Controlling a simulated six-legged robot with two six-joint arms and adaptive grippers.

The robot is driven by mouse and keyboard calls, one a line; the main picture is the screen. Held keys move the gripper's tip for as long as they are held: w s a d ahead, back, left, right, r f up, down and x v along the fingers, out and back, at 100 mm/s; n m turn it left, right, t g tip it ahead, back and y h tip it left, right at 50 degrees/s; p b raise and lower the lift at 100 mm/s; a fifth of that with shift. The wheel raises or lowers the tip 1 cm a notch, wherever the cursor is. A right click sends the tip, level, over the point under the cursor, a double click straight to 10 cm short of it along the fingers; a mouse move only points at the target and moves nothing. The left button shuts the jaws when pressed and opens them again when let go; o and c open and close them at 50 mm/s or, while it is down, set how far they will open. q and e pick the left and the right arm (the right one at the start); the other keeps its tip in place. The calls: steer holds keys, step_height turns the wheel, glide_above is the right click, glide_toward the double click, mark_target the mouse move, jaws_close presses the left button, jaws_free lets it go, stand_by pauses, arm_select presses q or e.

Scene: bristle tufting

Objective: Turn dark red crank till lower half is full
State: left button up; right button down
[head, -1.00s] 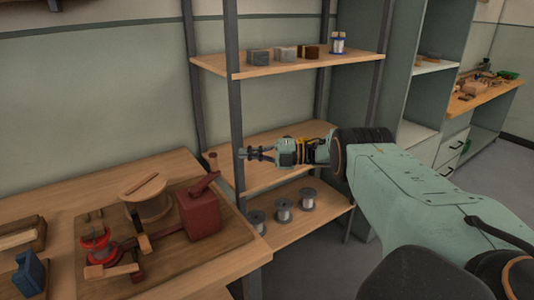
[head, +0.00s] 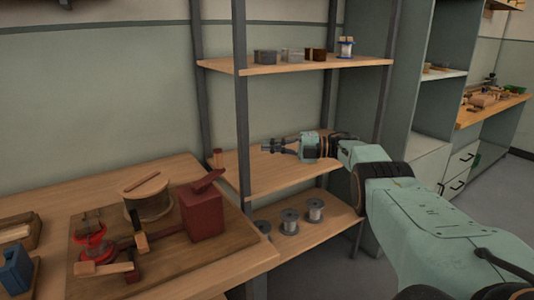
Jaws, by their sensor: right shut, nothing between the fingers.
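The dark red crank (head: 207,182) sits on top of a dark red box (head: 202,212) on a wooden board, with an upright wooden handle (head: 217,158) at its end. A red ring-shaped part (head: 92,243) with small prongs stands at the left of the same board. Its fill, and any lower half, is too small to make out. My right gripper (head: 268,146) is shut and empty, pointing left in front of the shelf rack, to the right of the crank handle and apart from it. My left gripper does not show.
A round wooden-topped drum (head: 148,197) stands behind the red parts on the board (head: 170,255). The rack's grey post (head: 241,120) rises between the bench and my right gripper. Wire spools (head: 289,222) sit on the low shelf.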

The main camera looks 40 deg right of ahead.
steer(key=s+d+r+m+t+p, duration=0.1)
steer(key=d+r+t, duration=0.1)
steer(key=d+r, duration=0.35)
steer(key=s+d+r+t, duration=0.2)
steer(key=r, duration=0.6)
steer(key=s+d+m+t+h+p, duration=0.1)
steer(key=s+d+m+t+h, duration=0.3)
steer(key=m, duration=0.4)
steer(key=s+d+m+t+h+p, duration=0.1)
steer(key=s+d+m+t+h, duration=0.15)
steer(key=m+t+h, duration=0.4)
steer(key=s+a+f+m+g+h+p, duration=0.1)
steer(key=s+a+f+m+g+h, duration=0.15)
steer(key=a+f+m, duration=0.5)
steer(key=s+a+f+m+g+h, duration=0.1)
steer(key=a+f+m+g, duration=0.15)
steer(key=a+m, duration=0.9)
steer(key=s+a+f+m+g+h+p, duration=0.15)
steer(key=a+f+m+g, duration=0.25)
steer(key=a+m, duration=0.6)
steer(key=w+m+b, duration=0.2)
steer(key=w+b, duration=0.7)
steer(key=w, duration=0.4)
steer(key=shift+d, duration=0.35)
